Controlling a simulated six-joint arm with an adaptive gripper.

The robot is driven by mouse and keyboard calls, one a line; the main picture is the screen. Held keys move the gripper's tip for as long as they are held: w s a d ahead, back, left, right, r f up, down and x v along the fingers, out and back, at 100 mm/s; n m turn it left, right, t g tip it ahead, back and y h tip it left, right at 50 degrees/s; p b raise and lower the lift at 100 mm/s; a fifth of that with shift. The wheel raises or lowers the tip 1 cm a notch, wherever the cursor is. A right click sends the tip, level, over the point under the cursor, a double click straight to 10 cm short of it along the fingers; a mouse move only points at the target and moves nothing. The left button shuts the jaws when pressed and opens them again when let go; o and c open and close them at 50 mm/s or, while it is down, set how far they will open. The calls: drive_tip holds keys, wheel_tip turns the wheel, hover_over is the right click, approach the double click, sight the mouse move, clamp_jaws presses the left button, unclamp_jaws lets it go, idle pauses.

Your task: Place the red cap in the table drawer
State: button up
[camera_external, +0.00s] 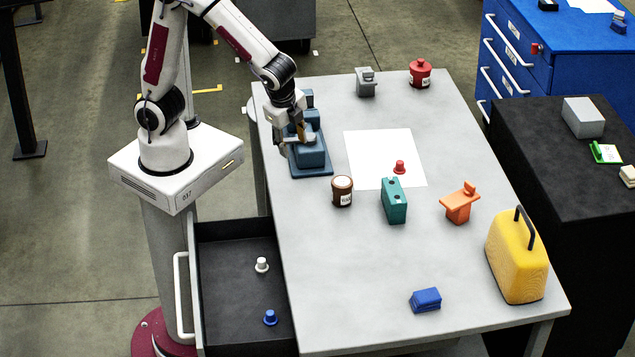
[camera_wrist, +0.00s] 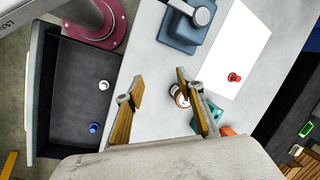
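The red cap (camera_external: 400,167) stands on a white sheet (camera_external: 366,155) on the table; it also shows in the wrist view (camera_wrist: 234,77), right of my fingers. The table drawer (camera_external: 222,310) is pulled open at the table's left side, and its dark inside shows in the wrist view (camera_wrist: 62,110). A white cap (camera_external: 262,264) and a blue cap (camera_external: 270,317) stand in the drawer, apart from each other. My gripper (camera_wrist: 158,84) is open and empty, with its fingers wide apart. In the external view my gripper (camera_external: 298,136) is at the blue-grey vise, left of the red cap.
The blue-grey vise (camera_external: 310,158) stands near the table's left edge. A brown jar (camera_external: 342,192), teal block (camera_external: 394,203), orange part (camera_external: 459,204), yellow case (camera_external: 515,260) and blue block (camera_external: 426,300) stand on the table. A red jar (camera_external: 420,74) and grey part (camera_external: 366,83) stand at the back.

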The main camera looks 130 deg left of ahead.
sight(400, 167)
drive_tip(key=w+a+f+m+y, duration=0.1)
drive_tip(key=w+a+f+m, duration=0.2)
drive_tip(key=a+f, duration=0.1)
drive_tip(key=w+a+f+m+y, duration=0.1)
drive_tip(key=w+a+f+m, duration=0.2)
drive_tip(key=a, duration=0.4)
drive_tip(key=w+a+f+m+g+y, duration=0.1)
drive_tip(key=w+a+f+m+y, duration=0.1)
drive_tip(key=w+a+f+m, duration=0.1)
drive_tip(key=shift+w+a+f, duration=0.3)
drive_tip(key=shift+a+f, duration=0.35)
drive_tip(key=shift+a, duration=0.05)
drive_tip(key=shift+w+a+f, duration=0.25)
drive_tip(key=shift+a+f, duration=0.35)
drive_tip(key=shift+a, duration=0.05)
drive_tip(key=shift+w+a+f+m+y, duration=0.15)
drive_tip(key=shift+w+a+m, duration=0.35)
drive_tip(key=shift+w+m, duration=0.15)
drive_tip(key=shift+w+a+f+m+y, duration=0.15)
drive_tip(key=shift+w+a+m, duration=0.35)
drive_tip(key=shift+w+m, duration=0.1)
drive_tip(key=w+m, duration=0.1)
drive_tip(key=w+a+r+m+t, duration=0.1)
drive_tip(key=w+a+r+m+y, duration=0.1)
drive_tip(key=w, duration=0.1)
drive_tip(key=shift+a+r+t, duration=0.15)
drive_tip(key=shift+t, duration=0.15)
drive_tip(key=shift+w+a+r+m, duration=0.1)
drive_tip(key=shift+w+r+m, duration=0.1)
drive_tip(key=shift+m, duration=0.45)
